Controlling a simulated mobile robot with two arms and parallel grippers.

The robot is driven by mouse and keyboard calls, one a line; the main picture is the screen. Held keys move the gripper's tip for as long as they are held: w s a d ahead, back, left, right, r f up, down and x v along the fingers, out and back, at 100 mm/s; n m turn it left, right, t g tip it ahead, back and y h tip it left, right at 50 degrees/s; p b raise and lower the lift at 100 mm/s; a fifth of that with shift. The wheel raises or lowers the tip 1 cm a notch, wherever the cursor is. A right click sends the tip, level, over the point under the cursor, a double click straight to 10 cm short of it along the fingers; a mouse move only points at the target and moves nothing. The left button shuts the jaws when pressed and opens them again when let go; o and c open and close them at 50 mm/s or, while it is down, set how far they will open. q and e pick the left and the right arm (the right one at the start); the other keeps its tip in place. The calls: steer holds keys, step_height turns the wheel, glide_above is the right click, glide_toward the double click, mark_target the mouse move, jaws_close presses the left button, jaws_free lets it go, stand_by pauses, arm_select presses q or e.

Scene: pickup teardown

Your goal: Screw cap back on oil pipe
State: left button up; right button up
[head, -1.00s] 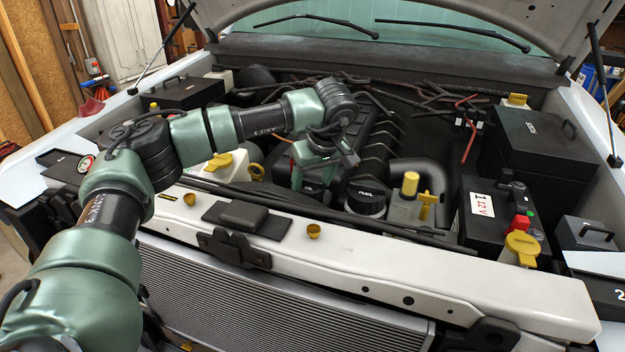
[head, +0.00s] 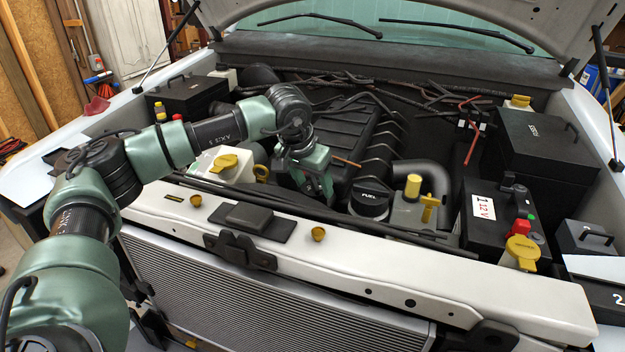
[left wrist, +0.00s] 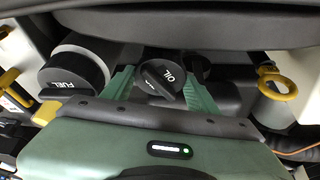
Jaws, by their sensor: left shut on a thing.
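My left gripper (head: 322,192) reaches down into the engine bay, just left of the black fuel cap (head: 370,197). In the left wrist view its two green fingers (left wrist: 160,92) are shut on a black round cap marked OIL (left wrist: 162,80), one finger on each side. A dark round opening (left wrist: 196,68), possibly the oil pipe, shows partly behind the right finger. I cannot tell whether the cap touches the pipe. In the head view the oil cap is hidden by the gripper. My right gripper is not in view.
A white tank with a yellow cap (head: 224,162) stands left of the gripper. A reservoir with a yellow top (head: 413,185) and a 12 V battery (head: 490,215) stand to the right. The front crossbeam (head: 360,255) runs before the bay. The ribbed engine cover (head: 350,150) lies behind.

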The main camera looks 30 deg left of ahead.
arm_select(q)
steer(key=m, duration=0.1)
steer(key=m+h, duration=0.1)
steer(key=m, duration=0.1)
steer(key=shift+w+d+m, duration=0.1)
steer(key=shift+d+m, duration=0.2)
steer(key=shift+d, duration=0.05)
steer(key=o, duration=1.5)
steer(key=shift+o, duration=0.9)
steer(key=shift+w+d, duration=0.2)
steer(key=shift+d, duration=0.2)
steer(key=shift+s+a, duration=0.2)
steer(key=shift+a, duration=0.2)
